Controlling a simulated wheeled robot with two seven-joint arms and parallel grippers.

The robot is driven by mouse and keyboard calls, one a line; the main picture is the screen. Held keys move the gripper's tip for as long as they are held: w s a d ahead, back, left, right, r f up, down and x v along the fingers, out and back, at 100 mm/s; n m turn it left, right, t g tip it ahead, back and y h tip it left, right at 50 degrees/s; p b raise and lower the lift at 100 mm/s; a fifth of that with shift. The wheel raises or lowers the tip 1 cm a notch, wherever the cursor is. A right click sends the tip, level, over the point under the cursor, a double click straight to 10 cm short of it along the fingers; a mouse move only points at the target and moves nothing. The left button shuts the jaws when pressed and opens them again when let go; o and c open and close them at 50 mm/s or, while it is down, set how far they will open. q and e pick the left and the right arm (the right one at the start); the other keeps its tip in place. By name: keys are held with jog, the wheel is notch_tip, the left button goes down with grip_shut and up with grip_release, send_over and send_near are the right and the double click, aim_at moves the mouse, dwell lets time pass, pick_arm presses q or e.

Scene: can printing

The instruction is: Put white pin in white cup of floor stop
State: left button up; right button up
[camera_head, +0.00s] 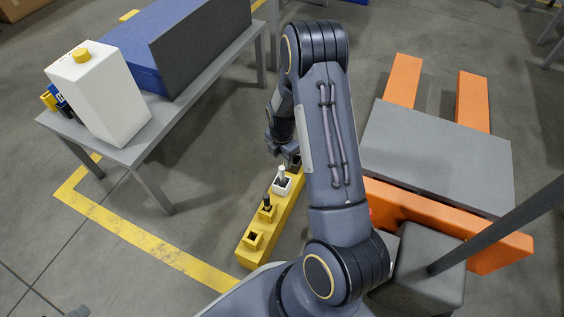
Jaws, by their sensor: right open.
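The yellow floor stop (285,212) is a long bar on the floor, left of my right arm. A white cup (283,187) sits on it, and the white pin (281,173) stands upright there, apparently in the cup. Nearer, a dark pin (267,201) stands in a yellow cup (266,213), and another yellow cup (253,241) shows a dark, empty opening. My right gripper (282,147) is open above the far end of the bar, just beyond the white pin. A dark cup (295,163) there is partly hidden by my arm. My left gripper is out of view.
A grey table (125,153) on the left holds a white canister (98,92) with a yellow cap and a blue case (150,40). An orange pallet jack (405,215) with a grey plate (437,155) stands on the right. Floor left of the bar is clear.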

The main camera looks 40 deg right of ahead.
jog(key=s+a+r+m+t+y+p, duration=0.1)
jog(key=s+a+r+m, duration=0.15)
jog(key=r, duration=0.55)
jog(key=s+a+r+m+t, duration=0.1)
jog(key=s+a+r+m, duration=0.2)
jog(key=r, duration=0.5)
jog(key=s+a+r+m+t+y+p, duration=0.1)
jog(key=a+r+m, duration=0.2)
jog(key=r+m, duration=0.35)
jog(key=s+a+r+m+t+y, duration=0.1)
jog(key=s+a+r+m, duration=0.3)
jog(key=s, duration=0.3)
jog(key=s+a+r+m+t, duration=0.1)
jog(key=s+a+r+m, duration=0.2)
jog(key=s, duration=0.4)
jog(key=shift+s+a+r+m+t+y, duration=0.35)
jog(key=shift+a+m, duration=0.3)
jog(key=shift+m, duration=0.25)
jog(key=shift+w+r, duration=0.1)
